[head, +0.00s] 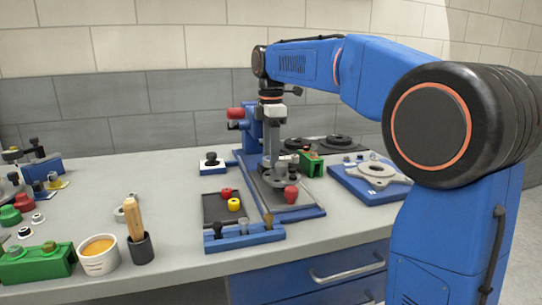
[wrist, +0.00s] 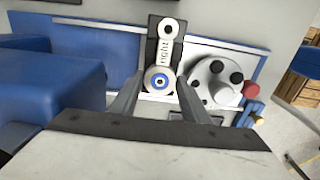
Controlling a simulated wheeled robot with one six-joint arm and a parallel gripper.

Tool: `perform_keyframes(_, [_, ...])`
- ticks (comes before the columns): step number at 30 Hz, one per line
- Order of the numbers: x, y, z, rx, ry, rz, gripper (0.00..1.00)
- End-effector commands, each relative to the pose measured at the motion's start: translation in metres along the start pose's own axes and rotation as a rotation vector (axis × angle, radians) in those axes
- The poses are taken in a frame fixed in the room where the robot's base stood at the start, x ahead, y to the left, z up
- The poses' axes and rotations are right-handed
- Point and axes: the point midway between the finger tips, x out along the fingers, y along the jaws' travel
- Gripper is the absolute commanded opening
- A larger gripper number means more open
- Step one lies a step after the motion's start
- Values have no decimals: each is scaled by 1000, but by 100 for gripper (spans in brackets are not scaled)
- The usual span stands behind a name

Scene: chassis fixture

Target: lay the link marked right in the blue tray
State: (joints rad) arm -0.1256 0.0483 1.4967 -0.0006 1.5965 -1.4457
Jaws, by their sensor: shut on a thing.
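The link marked right (wrist: 165,52) is a pale bar with a small ring at its far end and a larger round end with a blue centre. It shows in the wrist view between the fingers of my gripper (wrist: 161,82), which is shut on its larger end. A dark plate lies behind the link; I cannot tell whether the two touch. In the head view my gripper (head: 272,172) points down over the blue-based fixture (head: 312,213), and the link cannot be made out there. A blue tray-like base (head: 345,184) with grey metal parts stands to the right.
A blue rack (head: 215,241) with upright pegs stands at the front edge. A dark tray (head: 211,212) with red and yellow knobs is behind it. A tan-filled cup (head: 98,262) and green block (head: 35,266) are at front left.

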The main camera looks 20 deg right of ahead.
Motion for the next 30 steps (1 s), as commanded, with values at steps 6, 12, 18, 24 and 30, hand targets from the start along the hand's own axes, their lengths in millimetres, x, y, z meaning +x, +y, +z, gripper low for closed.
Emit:
perform_keyframes(6, [-8, 0, 0, 0, 0, 0, 19])
perform_keyframes(12, [-10, 0, 0, 0, 0, 0, 19])
perform_keyframes(18, [-19, 0, 0, 0, 0, 1, 19])
perform_keyframes(24, [-32, 0, 0, 0, 0, 1, 19])
perform_keyframes(30, [-39, 0, 0, 0, 0, -1, 19])
